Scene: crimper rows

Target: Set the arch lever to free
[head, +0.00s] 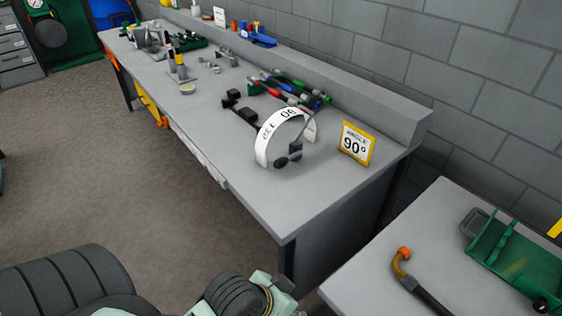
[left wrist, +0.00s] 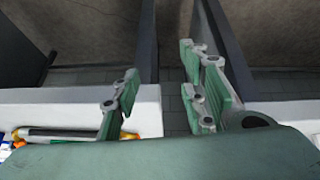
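The arch (head: 266,145) is a white curved band with dark markings, standing on the grey workbench in the head view. A dark lever with a round black knob (head: 281,162) shows at its near foot, next to a small dark block (head: 295,151). The exact lever setting is too small to read. A yellow-framed sign (head: 356,145) reading "ANGLE 90°" stands right of the arch. My left gripper (left wrist: 163,98) is open and empty in the left wrist view, its green-padded fingers spread apart. The arch and lever do not show there. My right gripper is not in view.
The workbench (head: 275,205) is clear in front of the arch. Several coloured-handled tools (head: 290,92) lie behind it, near a raised back ledge (head: 340,85). A second table (head: 445,225) at the lower right holds a green tray (head: 515,260) and a bent pipe (head: 405,268).

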